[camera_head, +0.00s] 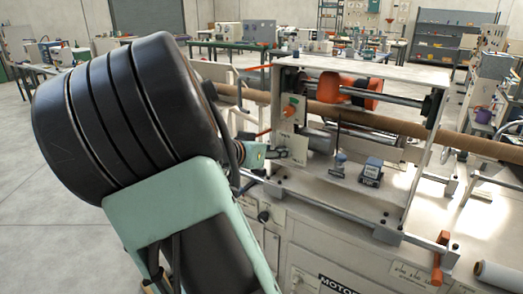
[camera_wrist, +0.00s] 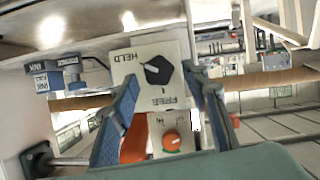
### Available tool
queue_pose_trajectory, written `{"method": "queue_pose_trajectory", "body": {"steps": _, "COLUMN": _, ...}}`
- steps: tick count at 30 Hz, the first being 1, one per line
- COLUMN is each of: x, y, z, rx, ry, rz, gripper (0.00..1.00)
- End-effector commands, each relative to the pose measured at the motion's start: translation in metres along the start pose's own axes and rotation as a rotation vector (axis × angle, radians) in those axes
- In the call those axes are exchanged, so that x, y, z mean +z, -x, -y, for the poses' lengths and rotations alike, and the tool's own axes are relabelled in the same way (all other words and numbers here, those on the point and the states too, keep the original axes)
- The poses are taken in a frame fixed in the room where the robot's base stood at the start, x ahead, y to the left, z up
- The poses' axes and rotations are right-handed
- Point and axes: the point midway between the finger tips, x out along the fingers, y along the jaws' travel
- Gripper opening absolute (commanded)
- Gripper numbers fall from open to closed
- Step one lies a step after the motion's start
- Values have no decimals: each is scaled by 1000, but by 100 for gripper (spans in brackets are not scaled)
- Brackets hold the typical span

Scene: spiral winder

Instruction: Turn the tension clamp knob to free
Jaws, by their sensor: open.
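The tension clamp knob (camera_wrist: 157,70) is a black pointed knob on a pale plate (camera_wrist: 133,60) in the wrist view. In the head view my gripper (camera_head: 272,153) is at the left end of the machine frame, and the knob does not show clearly.
An orange knob (camera_wrist: 171,141) on a second plate sits just below in the wrist view. A brown roller (camera_head: 390,122) crosses the machine. A small dark blue device (camera_head: 371,172) stands on the machine bed. An orange handle (camera_head: 440,257) is at the front right.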

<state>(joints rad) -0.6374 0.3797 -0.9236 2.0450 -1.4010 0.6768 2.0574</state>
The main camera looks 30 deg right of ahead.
Motion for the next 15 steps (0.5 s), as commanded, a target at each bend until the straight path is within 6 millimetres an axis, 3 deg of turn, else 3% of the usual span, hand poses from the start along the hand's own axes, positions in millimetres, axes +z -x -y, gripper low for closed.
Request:
{"method": "queue_pose_trajectory", "body": {"steps": 6, "x": 0, "y": -24, "z": -1, "rx": 2, "ry": 0, "rz": -1, "gripper": 42}}
{"method": "queue_pose_trajectory", "body": {"steps": 15, "x": 0, "y": -29, "z": 0, "rx": 0, "ry": 0, "rz": 1, "gripper": 42}}
